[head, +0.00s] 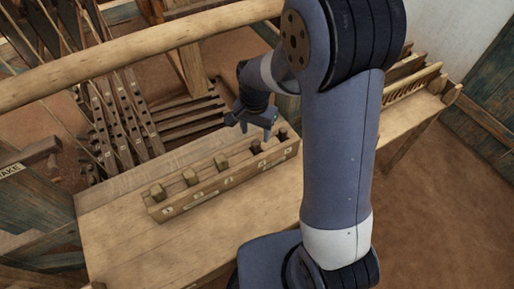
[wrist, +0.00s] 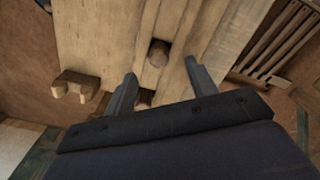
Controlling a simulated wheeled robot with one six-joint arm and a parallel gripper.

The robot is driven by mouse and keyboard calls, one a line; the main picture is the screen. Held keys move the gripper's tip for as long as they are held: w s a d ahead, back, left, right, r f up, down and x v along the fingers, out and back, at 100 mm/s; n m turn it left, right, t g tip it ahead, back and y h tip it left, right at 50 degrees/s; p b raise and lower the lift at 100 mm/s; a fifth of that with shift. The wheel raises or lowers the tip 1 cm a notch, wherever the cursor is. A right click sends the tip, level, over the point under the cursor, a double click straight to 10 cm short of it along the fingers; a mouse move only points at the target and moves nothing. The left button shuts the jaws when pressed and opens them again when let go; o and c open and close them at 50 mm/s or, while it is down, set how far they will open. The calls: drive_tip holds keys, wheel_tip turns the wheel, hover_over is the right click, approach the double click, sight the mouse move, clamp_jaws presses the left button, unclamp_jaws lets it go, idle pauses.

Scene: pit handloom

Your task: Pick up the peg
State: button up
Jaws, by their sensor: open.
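A long wooden block (head: 222,187) holds a row of several upright pegs; it also shows in the wrist view. Lighter brown pegs, such as the leftmost peg (head: 158,192), stand toward its left end. A dark peg (head: 256,146) stands nearer the right end. My gripper (head: 251,127) is open and empty above the right part of the row. In the wrist view its fingers (wrist: 160,71) point down at the block, with a brown peg (wrist: 158,53) just beyond the fingertips. Another dark peg is partly hidden by my gripper's body. I cannot tell which peg the task means.
The block rests on a wooden bench (head: 120,245) with bare top in front. A thick wooden beam (head: 140,53) crosses behind my gripper. Dark slats (head: 190,125) lie behind the bench. A toothed wooden rack (head: 410,85) stands at the right.

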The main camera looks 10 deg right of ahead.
sight(256, 142)
drive_tip(key=shift+d+f+p, duration=0.1)
drive_tip(key=shift+f+p, duration=0.35)
drive_tip(key=shift+f, duration=2.9)
drive_tip(key=c, duration=1.1)
